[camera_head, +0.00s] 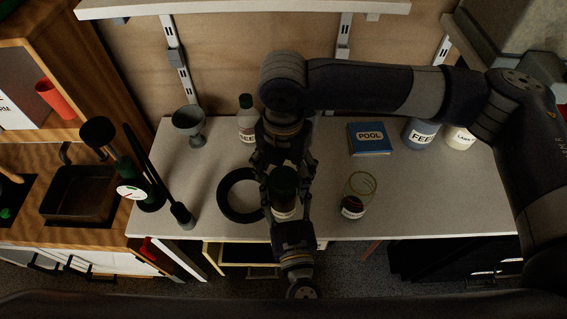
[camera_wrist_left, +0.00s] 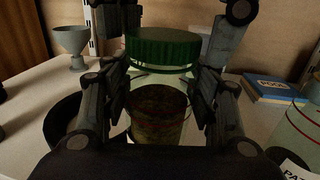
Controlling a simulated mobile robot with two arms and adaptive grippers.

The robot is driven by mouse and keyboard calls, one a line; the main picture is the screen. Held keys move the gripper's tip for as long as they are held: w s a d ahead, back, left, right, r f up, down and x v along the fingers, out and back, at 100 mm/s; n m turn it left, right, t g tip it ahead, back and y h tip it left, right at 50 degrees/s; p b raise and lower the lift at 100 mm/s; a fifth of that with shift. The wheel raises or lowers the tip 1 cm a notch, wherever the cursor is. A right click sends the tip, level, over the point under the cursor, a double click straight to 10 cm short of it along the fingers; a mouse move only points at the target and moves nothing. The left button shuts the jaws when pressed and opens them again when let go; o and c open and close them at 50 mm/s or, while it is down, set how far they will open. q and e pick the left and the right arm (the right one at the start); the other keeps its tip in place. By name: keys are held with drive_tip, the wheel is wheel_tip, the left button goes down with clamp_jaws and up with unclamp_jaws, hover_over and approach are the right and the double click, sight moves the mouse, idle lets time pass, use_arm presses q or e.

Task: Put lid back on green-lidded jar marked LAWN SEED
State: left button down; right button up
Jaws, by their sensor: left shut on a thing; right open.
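A clear glass jar (camera_wrist_left: 158,112) with dark contents stands in front of my left gripper, which is shut on its body. The left gripper (camera_wrist_left: 160,130) has a finger on each side of the glass. A green lid (camera_wrist_left: 163,47) sits at the jar's mouth and looks about level; I cannot tell if it is fully seated. In the head view the lid (camera_head: 284,182) is dark green, with part of a pale label (camera_head: 284,213) below it, unreadable. My right gripper (camera_head: 283,168) comes down from above, open, its fingers on both sides of the lid.
An open-topped jar with a red band (camera_head: 353,207) stands right of the held jar. A black ring (camera_head: 226,204) lies to the left. A funnel (camera_head: 189,122), a bottle (camera_head: 246,122), a POOL box (camera_head: 369,137) and a FEED jar (camera_head: 420,134) stand behind. The table's right front is clear.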

drive_tip(key=shift+c, duration=0.4)
drive_tip(key=c, duration=1.1)
drive_tip(key=m, duration=1)
drive_tip(key=shift+f, duration=0.1)
drive_tip(key=m, duration=0.5)
drive_tip(key=shift+s+m, duration=0.1)
drive_tip(key=shift+m, duration=0.2)
drive_tip(key=m, duration=0.6)
drive_tip(key=o, duration=1.2)
